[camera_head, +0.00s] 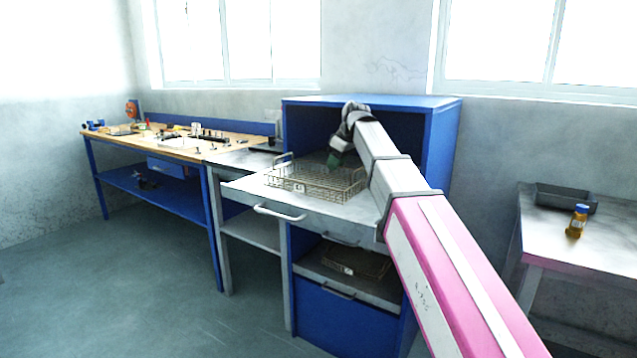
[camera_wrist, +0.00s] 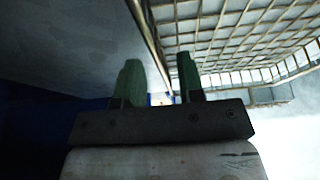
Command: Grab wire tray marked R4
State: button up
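A wire tray (camera_head: 315,182) with looped end handles sits on a pulled-out metal shelf (camera_head: 335,207) of a blue cabinet. A small pale tag is on its front, too small to read. My gripper (camera_head: 335,160) is at the tray's back edge, pointing down, partly hidden by my arm. In the wrist view my two green fingers (camera_wrist: 162,75) stand apart with a gap between them. The wire tray's mesh (camera_wrist: 230,35) fills the upper right there, and its rim line passes between the fingers in the picture. I cannot tell whether they touch it.
Another wire tray (camera_head: 357,260) lies on a lower shelf of the blue cabinet (camera_head: 440,150). A workbench (camera_head: 175,150) with tools stands at left. At right, a table (camera_head: 600,245) holds a grey bin (camera_head: 566,199) and an amber bottle (camera_head: 577,222). The floor at front left is clear.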

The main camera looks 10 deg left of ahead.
jog(key=shift+x, duration=0.85)
grip_shut()
jog(key=shift+r, duration=0.1)
